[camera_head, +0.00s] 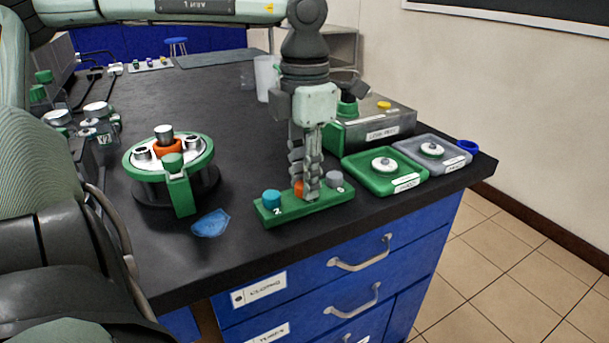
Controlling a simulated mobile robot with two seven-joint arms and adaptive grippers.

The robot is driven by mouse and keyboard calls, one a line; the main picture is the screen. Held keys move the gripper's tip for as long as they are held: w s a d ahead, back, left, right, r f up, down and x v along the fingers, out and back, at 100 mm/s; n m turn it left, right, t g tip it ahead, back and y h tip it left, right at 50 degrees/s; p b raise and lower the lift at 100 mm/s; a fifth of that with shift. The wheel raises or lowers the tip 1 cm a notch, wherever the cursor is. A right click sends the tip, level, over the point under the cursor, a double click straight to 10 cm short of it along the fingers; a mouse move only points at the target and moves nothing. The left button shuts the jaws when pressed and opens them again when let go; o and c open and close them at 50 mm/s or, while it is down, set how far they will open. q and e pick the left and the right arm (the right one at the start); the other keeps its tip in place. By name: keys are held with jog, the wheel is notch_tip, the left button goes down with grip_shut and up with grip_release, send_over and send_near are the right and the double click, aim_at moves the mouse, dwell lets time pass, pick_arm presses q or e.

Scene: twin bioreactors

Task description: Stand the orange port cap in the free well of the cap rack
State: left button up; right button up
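The green cap rack (275,217) lies near the front edge of the dark bench. A blue cap (271,199) stands at its left end and a grey cap (334,180) at its right end. The orange port cap (298,188) shows between them, at the middle of the rack, partly hidden by my fingers. My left gripper (307,187) points straight down over the rack, its fingers close together around the orange cap. Whether the cap is fully seated in the well is hidden. My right gripper is not in view.
A round green-rimmed stand (205,152) with metal ports and an orange ring is at left, a blue cloth (210,223) in front. Green (370,182) and grey (456,156) trays and a grey device (388,123) stand at right. The bench edge is close below the rack.

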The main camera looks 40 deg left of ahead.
pick_arm(q)
jog(key=o, duration=0.4)
jog(key=shift+r, duration=0.15)
notch_tip(320, 180, up, 12)
dwell(0.3)
